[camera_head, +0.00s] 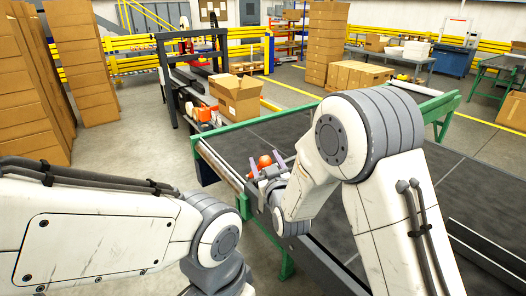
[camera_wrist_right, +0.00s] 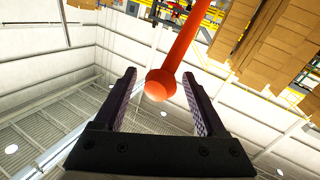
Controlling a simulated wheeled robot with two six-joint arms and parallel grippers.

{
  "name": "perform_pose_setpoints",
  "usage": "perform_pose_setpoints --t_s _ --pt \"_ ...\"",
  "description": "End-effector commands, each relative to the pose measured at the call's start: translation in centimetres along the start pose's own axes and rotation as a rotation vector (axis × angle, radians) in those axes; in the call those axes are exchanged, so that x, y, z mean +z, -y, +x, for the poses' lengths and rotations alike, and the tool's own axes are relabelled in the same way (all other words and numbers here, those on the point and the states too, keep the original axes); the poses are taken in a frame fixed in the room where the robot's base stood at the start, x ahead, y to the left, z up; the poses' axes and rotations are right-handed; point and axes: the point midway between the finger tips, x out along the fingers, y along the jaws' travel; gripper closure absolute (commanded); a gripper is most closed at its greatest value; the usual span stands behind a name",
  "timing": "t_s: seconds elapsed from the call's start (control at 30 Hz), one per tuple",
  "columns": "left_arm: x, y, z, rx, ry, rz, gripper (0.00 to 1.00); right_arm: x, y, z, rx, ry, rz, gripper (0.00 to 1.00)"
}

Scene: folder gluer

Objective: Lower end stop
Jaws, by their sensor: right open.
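An orange-red rod with a round knob (camera_wrist_right: 160,84) shows in the right wrist view. The knob sits between the two fingers of my right gripper (camera_wrist_right: 159,75), with a gap on each side. In the head view the orange knob (camera_head: 264,161) shows at the left edge of the dark conveyor table, and my right gripper (camera_head: 267,170) is open around or beside it. The rod's lower end and the end stop itself cannot be made out. My left arm crosses the lower left of the head view, and its gripper is out of view.
The dark conveyor table (camera_head: 268,132) with a green frame fills the middle and right. An open cardboard box (camera_head: 238,97) stands at its far left end beside a dark machine frame (camera_head: 172,75). Tall carton stacks (camera_head: 82,60) stand at left. Grey floor (camera_head: 125,140) between is clear.

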Motion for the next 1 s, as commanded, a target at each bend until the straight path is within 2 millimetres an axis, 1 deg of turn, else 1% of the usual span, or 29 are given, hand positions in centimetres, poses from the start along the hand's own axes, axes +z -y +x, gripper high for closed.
perform_pose_setpoints --t_s 0.03,0.1,0.2,0.33,0.53,0.57,0.6,0.67,0.7,0.73,0.77,1.0 --pt "0.0 0.0 -0.6 0.0 0.0 0.0 0.5 -0.2 -0.1 0.8 0.0 0.001 0.0 0.27" --pt "0.0 -0.1 -0.8 0.0 0.0 0.0 0.5 -0.1 0.0 1.6 0.0 0.002 0.0 0.27" --pt "-0.1 -0.1 -1.0 0.0 0.0 0.0 0.5 -0.1 0.0 2.4 0.0 0.001 0.0 0.27" --pt "-0.1 -0.1 -1.0 0.0 0.0 0.0 0.5 0.0 0.0 2.8 -0.001 0.002 0.0 0.27" --pt "-0.1 -0.1 -1.0 0.0 0.0 0.0 0.5 0.1 0.0 2.8 -0.001 0.001 0.0 0.27" --pt "-0.1 -0.1 -1.0 0.0 0.0 0.0 0.5 0.1 0.0 2.8 -0.001 0.001 0.0 0.31" --pt "-0.1 -0.1 -1.0 0.0 0.0 0.0 0.5 0.1 0.0 2.8 -0.001 0.001 0.0 0.46" --pt "-0.1 -0.1 -1.0 0.0 0.0 0.0 0.5 0.1 0.0 2.8 -0.001 0.001 0.0 0.69" --pt "-0.1 -0.1 -1.0 0.0 0.0 0.0 0.5 0.0 0.0 2.8 -0.001 0.001 0.0 0.84" --pt "-0.1 -0.1 -1.0 0.0 0.0 0.0 0.5 0.0 0.0 2.8 -0.001 0.001 0.0 0.96" --pt "-0.1 -0.1 -1.0 0.0 0.0 0.0 0.5 0.0 0.0 2.7 -0.001 0.001 0.0 1.0" --pt "-0.1 -0.1 -1.0 0.0 0.0 0.0 0.5 0.0 0.0 2.7 -0.001 0.001 0.0 1.0"
